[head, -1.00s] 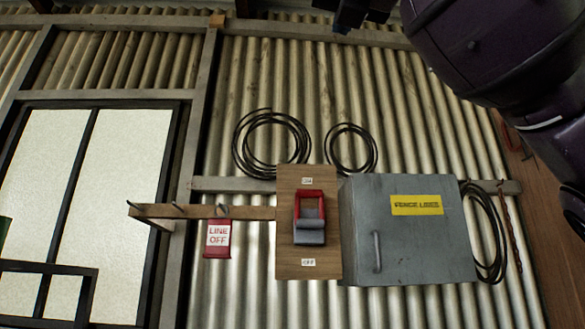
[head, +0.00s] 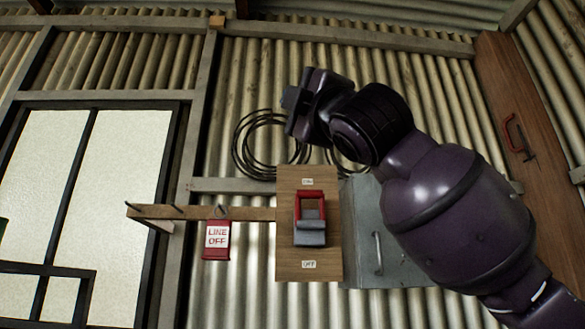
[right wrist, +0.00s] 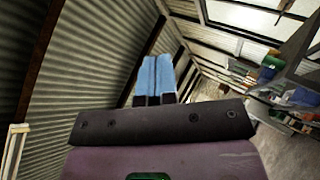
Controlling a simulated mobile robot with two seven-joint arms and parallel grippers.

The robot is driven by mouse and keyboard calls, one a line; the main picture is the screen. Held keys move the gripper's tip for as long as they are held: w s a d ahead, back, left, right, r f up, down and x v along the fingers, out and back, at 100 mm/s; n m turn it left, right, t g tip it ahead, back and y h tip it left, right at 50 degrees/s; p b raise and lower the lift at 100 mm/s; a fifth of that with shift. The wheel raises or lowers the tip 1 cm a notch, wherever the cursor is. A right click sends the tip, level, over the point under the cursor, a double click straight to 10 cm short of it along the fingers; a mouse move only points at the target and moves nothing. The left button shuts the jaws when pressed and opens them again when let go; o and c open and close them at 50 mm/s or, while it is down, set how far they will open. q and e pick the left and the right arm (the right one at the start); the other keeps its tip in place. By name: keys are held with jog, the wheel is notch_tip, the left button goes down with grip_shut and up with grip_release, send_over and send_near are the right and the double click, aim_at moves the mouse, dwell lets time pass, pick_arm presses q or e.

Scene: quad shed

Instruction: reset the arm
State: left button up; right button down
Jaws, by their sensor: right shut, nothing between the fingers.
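My right arm (head: 450,200) comes in from the lower right of the head view, a purple and black arm bent up and to the left. Its gripper (head: 290,100) is in front of the corrugated wall, above the wooden switch board (head: 290,265) and apart from it. In the right wrist view the two blue fingers of the gripper (right wrist: 156,66) are together, with nothing between them. The red and grey switch (head: 310,220) is on the board between two small labels. My left gripper is not in view.
A red "LINE OFF" tag (head: 217,238) hangs from a wooden peg rail (head: 185,212). A window (head: 120,180) is at left. A red clamp-like tool (head: 518,138) is on the right post.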

jog(key=w+d+f+m, duration=0.2)
jog(key=w+f+m, duration=0.3)
jog(key=w+f, duration=0.7)
jog(key=w+d+f+m+h, duration=0.2)
jog(key=d+f+m+h, duration=0.15)
jog(key=f, duration=1.05)
jog(key=w+d+f+m+h, duration=0.15)
jog(key=d+f+m, duration=0.3)
jog(key=f, duration=1.05)
jog(key=w+d+f+m+h, duration=0.25)
jog(key=d+f+m, duration=0.2)
jog(key=f, duration=0.95)
jog(key=s+d+f+m+g+h, duration=0.1)
jog(key=s+d+f+m+h, duration=0.2)
jog(key=f, duration=0.6)
jog(key=s+d+f+m+g+h, duration=0.1)
jog(key=s+d+f, duration=0.1)
jog(key=s+f, duration=0.5)
jog(key=s+d+f+m+g+h, duration=0.1)
jog(key=s+d+f+m+h, duration=0.15)
jog(key=f, duration=0.85)
jog(key=s+d+f+m+g+h, duration=0.1)
jog(key=s+d+f+g, duration=0.1)
jog(key=s+f, duration=0.7)
jog(key=s+d+f+m+g+h+b, duration=0.1)
jog(key=s+d+f+g, duration=0.2)
jog(key=s+f, duration=0.7)
jog(key=shift+s+d, duration=0.15)
jog(key=shift+s, duration=0.85)
